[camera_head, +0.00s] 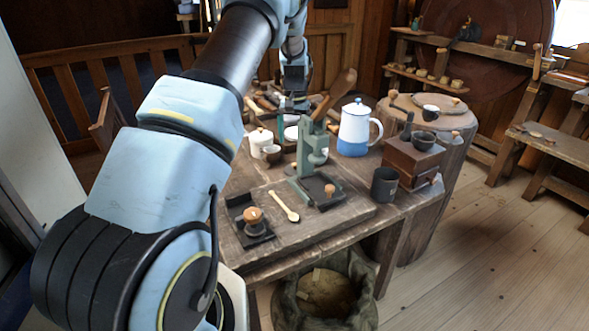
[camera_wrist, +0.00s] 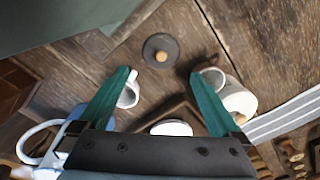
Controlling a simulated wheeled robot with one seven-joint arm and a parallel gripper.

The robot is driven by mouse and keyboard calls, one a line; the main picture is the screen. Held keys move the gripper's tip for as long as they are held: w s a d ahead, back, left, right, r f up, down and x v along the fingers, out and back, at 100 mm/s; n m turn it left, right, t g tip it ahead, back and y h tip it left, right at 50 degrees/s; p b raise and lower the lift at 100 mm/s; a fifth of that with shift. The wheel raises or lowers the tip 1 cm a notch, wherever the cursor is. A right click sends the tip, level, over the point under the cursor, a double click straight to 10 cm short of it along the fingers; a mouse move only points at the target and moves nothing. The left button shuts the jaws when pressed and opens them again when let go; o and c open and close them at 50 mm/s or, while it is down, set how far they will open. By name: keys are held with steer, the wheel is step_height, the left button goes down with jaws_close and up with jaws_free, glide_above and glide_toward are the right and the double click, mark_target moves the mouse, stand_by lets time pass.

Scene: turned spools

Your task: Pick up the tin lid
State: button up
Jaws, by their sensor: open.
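A dark grey round lid with a small wooden knob (camera_wrist: 160,50), which I take to be the tin lid, lies flat on the wooden table in the wrist view. It sits beyond and between my fingertips, knob facing the camera. In the head view my gripper (camera_head: 293,101) hangs over the far part of the table, behind the green press (camera_head: 308,160).
A lidded white canister (camera_wrist: 238,101) stands by the right finger. A blue-and-white pot (camera_head: 355,130), a wooden grinder (camera_head: 411,162) and a dark mug (camera_head: 384,184) stand to the right. A pale spoon (camera_head: 284,206) lies in front.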

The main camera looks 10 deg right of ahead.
steer(key=p, duration=0.1)
glide_above(294, 164)
steer(key=f, duration=0.5)
steer(key=shift+s+d, duration=0.15)
steer(key=shift+s, duration=0.05)
steer(key=shift+w+f+p, duration=0.15)
steer(key=shift+f+p, duration=1.3)
steer(key=shift+f, duration=1.2)
steer(key=shift+c, duration=0.2)
steer(key=shift+f, duration=0.1)
steer(key=c, duration=1.3)
